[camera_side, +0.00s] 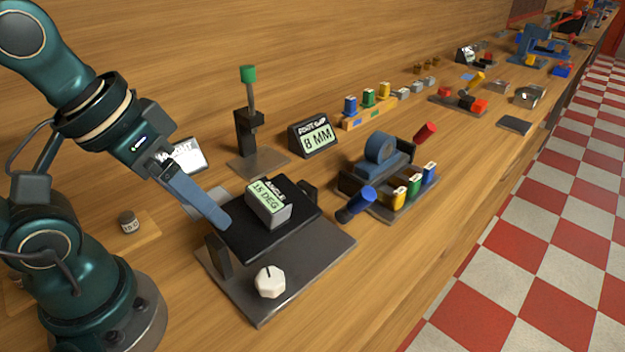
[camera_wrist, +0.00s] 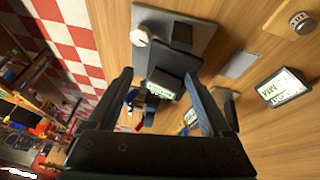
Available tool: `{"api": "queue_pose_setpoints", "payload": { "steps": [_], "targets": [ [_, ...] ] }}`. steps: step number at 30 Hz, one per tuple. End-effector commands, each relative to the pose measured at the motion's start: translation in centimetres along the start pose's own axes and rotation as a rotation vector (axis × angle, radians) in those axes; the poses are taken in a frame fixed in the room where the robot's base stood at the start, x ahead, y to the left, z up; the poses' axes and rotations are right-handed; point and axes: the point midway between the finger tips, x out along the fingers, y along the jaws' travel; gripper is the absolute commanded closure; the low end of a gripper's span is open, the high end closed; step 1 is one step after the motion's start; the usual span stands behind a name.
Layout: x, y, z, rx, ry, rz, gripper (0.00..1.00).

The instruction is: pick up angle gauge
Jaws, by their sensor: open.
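The angle gauge (camera_side: 268,203) is a small grey block with a green "15 DEG" display. It sits on the black tilt plate (camera_side: 295,224) above a grey base with a white knob (camera_side: 270,281). My gripper (camera_side: 222,220) is open and empty, left of the gauge and apart from it in the side view. In the wrist view the gauge (camera_wrist: 165,84) shows between the fingers of my gripper (camera_wrist: 158,74), beyond their tips. One finger hides the other in the side view.
An "8 MM" display (camera_side: 315,137) and a green-topped lever (camera_side: 248,110) stand behind. A blue roll fixture (camera_side: 380,155) and coloured blocks are to the right. A small weight (camera_side: 128,222) lies left. Open bench lies in front of the base.

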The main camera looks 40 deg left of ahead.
Motion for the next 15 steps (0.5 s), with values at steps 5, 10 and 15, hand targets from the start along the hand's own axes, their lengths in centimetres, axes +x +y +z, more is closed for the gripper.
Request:
{"api": "queue_pose_setpoints", "payload": {
  "steps": [5,10,15],
  "targets": [
    [-0.1,1.5,-0.3,-0.225,-0.205,0.063,0.16],
    [0.2,2.5,-1.7,-0.471,-0.422,0.12,0.16],
    [1.2,2.8,-3.9,-0.725,-0.636,0.189,0.16]
  ]
}}
